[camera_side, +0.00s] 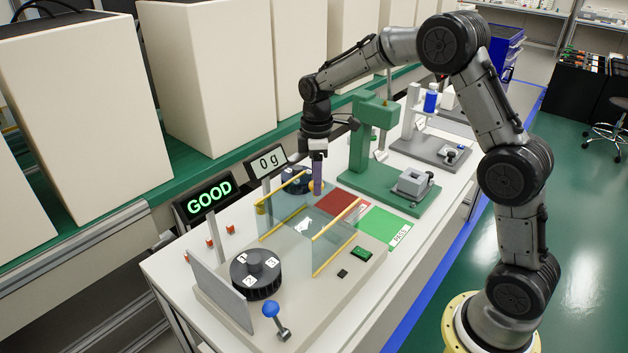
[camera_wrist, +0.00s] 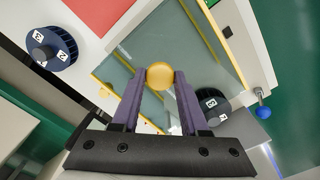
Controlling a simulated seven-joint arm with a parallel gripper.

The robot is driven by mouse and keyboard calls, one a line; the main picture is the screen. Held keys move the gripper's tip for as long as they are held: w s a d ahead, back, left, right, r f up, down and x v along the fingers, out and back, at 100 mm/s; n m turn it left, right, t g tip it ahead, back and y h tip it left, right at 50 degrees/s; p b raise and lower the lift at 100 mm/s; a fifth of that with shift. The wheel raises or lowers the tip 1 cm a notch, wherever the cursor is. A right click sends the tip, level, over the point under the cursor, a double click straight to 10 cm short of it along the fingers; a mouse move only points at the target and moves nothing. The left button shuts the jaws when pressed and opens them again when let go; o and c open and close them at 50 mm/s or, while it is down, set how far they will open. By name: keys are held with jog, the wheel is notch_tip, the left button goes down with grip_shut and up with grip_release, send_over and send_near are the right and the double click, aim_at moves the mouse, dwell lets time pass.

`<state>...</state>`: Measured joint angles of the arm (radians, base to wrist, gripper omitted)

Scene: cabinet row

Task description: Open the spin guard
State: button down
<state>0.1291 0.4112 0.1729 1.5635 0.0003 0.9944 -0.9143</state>
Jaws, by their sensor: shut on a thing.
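The spin guard is a clear box-like cover with yellow edge bars (camera_side: 336,237); its clear panel and yellow edge also show in the wrist view (camera_wrist: 215,37). My gripper (camera_side: 317,187) points down at the guard's far end. In the wrist view its purple fingers (camera_wrist: 160,77) are shut on a round yellow knob (camera_wrist: 160,75), one finger on each side. The knob is mostly hidden by the fingers in the side view. A black numbered rotor (camera_side: 257,272) sits on the base plate at the guard's near left end, outside the clear panels.
A blue-knobbed lever (camera_side: 271,309) stands at the front. A second dark rotor (camera_side: 294,177) is left of my gripper. A GOOD display (camera_side: 209,200) and a 0 g display (camera_side: 267,163) stand behind. A green press (camera_side: 371,140) stands to the right, past red and green pads (camera_side: 384,228).

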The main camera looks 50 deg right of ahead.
jog(key=shift+c, duration=2.1)
grip_release()
jog(key=shift+r, duration=0.15)
notch_tip(320, 180, up, 14)
